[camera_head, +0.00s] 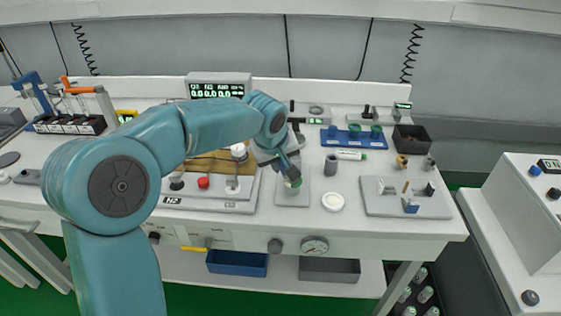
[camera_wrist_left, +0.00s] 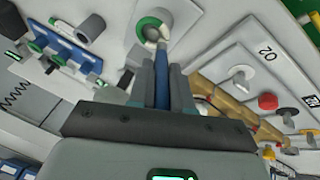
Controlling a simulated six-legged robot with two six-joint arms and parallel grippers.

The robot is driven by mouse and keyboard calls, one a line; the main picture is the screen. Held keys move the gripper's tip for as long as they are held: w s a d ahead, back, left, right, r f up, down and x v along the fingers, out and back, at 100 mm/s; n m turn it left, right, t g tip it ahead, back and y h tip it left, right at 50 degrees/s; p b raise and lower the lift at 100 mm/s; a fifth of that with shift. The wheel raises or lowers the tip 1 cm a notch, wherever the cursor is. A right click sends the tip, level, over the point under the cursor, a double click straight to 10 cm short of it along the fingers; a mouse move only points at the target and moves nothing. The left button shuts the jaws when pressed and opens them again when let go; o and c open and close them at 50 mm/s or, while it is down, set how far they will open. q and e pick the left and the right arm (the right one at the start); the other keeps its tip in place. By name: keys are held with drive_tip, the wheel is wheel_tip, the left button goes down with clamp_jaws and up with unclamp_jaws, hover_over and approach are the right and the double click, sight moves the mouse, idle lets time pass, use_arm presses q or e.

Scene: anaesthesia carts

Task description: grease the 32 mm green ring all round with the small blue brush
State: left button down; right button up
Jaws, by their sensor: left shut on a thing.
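My left gripper (camera_head: 288,172) is over a grey plate (camera_head: 284,196) near the front middle of the bench. In the left wrist view, the gripper (camera_wrist_left: 163,82) is shut on the small blue brush (camera_wrist_left: 162,90), whose handle shows between the fingers. The brush tip points at the green ring (camera_wrist_left: 143,28), which sits on a pale post; the tip looks at or very close to its rim, but contact cannot be told. The ring also shows in the head view (camera_head: 297,183), partly hidden by the gripper. My right gripper is not in view.
A blue rack (camera_head: 340,143) with green rings stands behind, with a white-and-green tube (camera_head: 350,155) before it. A grey cylinder (camera_head: 330,165) and a white round dish (camera_head: 333,202) are just right. A plate with small parts (camera_head: 380,205) lies farther right. A control panel (camera_head: 235,203) is left.

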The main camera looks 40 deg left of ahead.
use_arm(q)
drive_tip(key=shift+r+p, duration=2.45)
drive_tip(key=shift+r, duration=1.1)
drive_tip(key=shift+f, duration=0.1)
